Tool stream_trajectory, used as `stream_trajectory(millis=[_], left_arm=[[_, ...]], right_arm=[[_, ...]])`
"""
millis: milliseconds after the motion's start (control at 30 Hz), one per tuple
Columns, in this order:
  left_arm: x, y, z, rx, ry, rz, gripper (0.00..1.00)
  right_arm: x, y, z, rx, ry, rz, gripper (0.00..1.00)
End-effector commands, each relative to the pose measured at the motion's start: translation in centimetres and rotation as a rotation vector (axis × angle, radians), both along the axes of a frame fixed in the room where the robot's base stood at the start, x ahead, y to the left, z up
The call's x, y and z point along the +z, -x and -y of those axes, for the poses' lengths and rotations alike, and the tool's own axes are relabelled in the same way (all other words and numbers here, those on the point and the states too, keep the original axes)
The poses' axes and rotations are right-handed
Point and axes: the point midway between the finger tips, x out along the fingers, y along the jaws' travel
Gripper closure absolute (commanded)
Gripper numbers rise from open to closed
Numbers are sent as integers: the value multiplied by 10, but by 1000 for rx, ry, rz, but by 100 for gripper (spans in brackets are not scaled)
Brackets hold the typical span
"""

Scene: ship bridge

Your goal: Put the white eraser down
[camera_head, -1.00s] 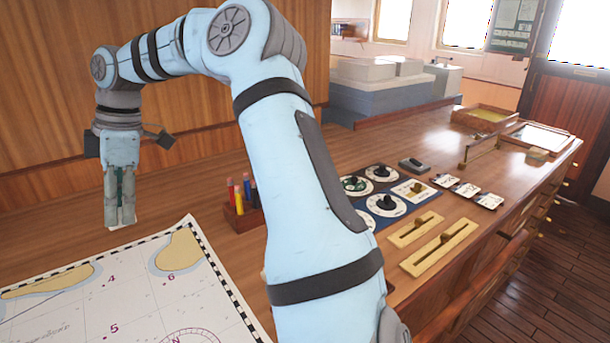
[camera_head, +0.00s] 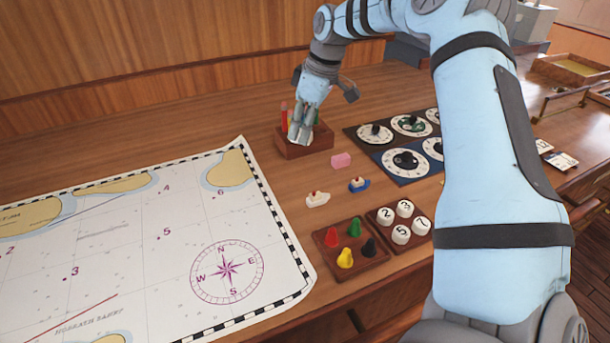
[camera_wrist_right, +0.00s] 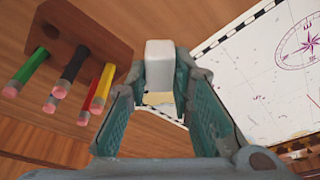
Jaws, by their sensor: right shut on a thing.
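My right gripper (camera_head: 301,136) hangs down over the desk, overlapping the wooden pencil holder in the head view. In the right wrist view, the white eraser (camera_wrist_right: 159,66) is between the fingertips of my right gripper (camera_wrist_right: 160,95), which is shut on it. The eraser is a pale block with its end sticking out past the fingers. In the head view the fingers mostly hide it. I cannot tell its exact height above the desk. My left gripper is not in view.
The pencil holder (camera_head: 318,147) has several coloured pencils, near in the right wrist view (camera_wrist_right: 82,35). A pink block (camera_head: 341,161), small boat pieces (camera_head: 317,199), a pawn tray (camera_head: 375,267) and dials (camera_head: 406,161) lie close. The chart (camera_head: 130,240) covers the left. Bare wood lies behind.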

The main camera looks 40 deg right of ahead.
Motion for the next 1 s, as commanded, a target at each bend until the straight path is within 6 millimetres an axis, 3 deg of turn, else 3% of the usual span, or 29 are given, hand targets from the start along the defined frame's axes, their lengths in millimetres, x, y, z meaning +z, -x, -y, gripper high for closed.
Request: stream_trajectory(millis=[133,500,833,867,1000], left_arm=[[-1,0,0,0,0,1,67],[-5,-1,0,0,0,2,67],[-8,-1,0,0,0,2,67],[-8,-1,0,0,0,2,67],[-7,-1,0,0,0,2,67]], right_arm=[[-44,0,0,1,0,0,100],[-103,0,0,2,1,2,100],[-107,-1,0,2,2,4,100],[-107,-1,0,2,2,4,77],[-106,-1,0,2,2,4,59]])
